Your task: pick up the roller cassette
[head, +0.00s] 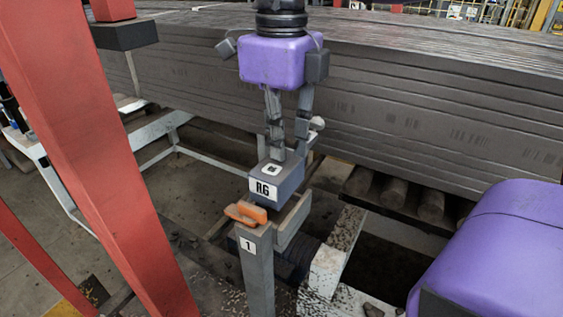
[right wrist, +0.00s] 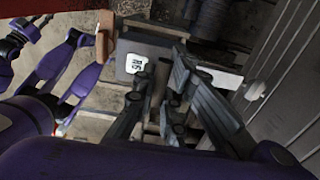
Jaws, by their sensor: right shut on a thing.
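The roller cassette (head: 284,181) is a blue-grey block with a white tag on top and a larger label on its front. It is right above a grey post (head: 258,270) marked 1, by an orange clip (head: 244,212). I cannot tell whether it rests there or hangs just clear. My right gripper (head: 286,150) points straight down and is shut on the cassette, which hides the fingertips' contact in part. The right wrist view shows the cassette's tagged face (right wrist: 136,64) by the fingers (right wrist: 158,105). My left gripper is not clearly in view.
A long stack of grey slabs (head: 430,110) on round rollers (head: 395,195) stands close behind. A red inclined beam (head: 100,150) is at the left. A white frame (head: 150,140) stands behind it. A speckled pale block (head: 330,260) lies right of the post.

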